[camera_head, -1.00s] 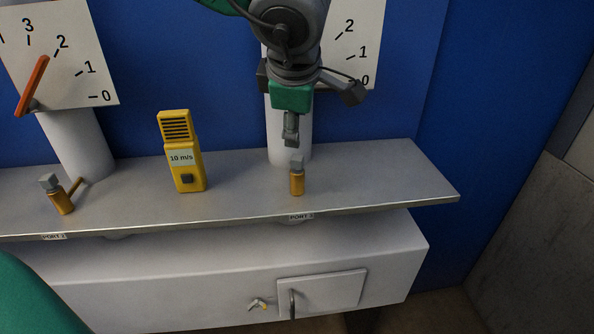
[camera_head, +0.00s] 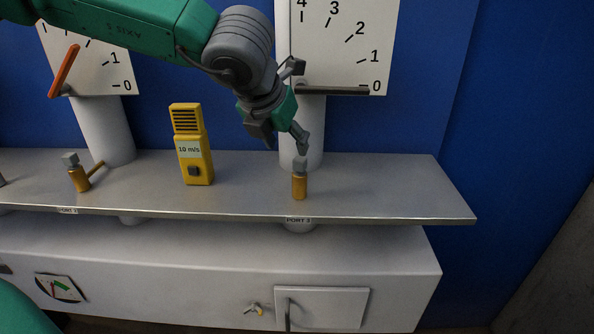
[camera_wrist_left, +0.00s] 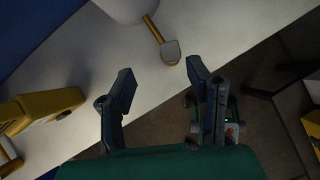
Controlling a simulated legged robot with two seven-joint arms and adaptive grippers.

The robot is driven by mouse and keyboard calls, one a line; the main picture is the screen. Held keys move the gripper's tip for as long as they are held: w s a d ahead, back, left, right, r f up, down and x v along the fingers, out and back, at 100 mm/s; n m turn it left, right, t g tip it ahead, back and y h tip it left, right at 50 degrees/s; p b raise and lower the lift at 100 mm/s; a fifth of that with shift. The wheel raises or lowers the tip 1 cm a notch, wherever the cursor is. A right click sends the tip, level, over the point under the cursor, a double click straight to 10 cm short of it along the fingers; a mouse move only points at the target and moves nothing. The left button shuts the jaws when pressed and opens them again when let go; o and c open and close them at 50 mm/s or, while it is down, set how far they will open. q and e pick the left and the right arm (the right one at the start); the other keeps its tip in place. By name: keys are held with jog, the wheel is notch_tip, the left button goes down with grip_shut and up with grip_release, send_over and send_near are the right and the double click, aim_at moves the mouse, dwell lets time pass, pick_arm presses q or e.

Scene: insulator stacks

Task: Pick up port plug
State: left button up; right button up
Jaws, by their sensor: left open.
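The port plug (camera_head: 299,184) is a gold cylinder with a grey block on top, upright on the shelf above the right port label. In the wrist view its grey block (camera_wrist_left: 171,51) shows just beyond the fingertips and between their lines, with a gold rod behind it. My left gripper (camera_head: 285,138) comes in from the left, tilted downward, just above the plug. Its two fingers are apart and empty in the wrist view (camera_wrist_left: 161,80). A finger appears close to the plug's top in the head view; I cannot tell whether they touch. My right gripper is not in view.
A second gold plug (camera_head: 79,175) with a side rod stands at the left. A yellow meter (camera_head: 192,150) marked 10 m/s stands between them. A white post (camera_head: 315,120) rises behind the right plug to a gauge (camera_head: 345,45). The shelf (camera_head: 400,190) is clear at right.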

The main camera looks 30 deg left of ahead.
aim_at(300, 161)
pick_arm(q)
jog(key=shift+w+d+f, duration=0.2)
jog(key=shift+w+f, duration=0.15)
jog(key=shift+f, duration=0.15)
jog(key=shift+w+d+f, duration=0.2)
jog(key=shift+w+f, duration=0.1)
jog(key=shift+f, duration=0.15)
jog(key=x, duration=0.4)
jog(key=shift+d+f+b, duration=0.25)
jog(key=shift+d+b, duration=0.05)
jog(key=shift+d, duration=0.05)
jog(key=shift+w+a+f, duration=0.15)
jog(key=shift+a+f, duration=0.1)
jog(key=shift+a, duration=0.2)
jog(key=shift+c, duration=0.8)
jog(key=c, duration=0.7)
jog(key=shift+d, duration=0.3)
grip_shut()
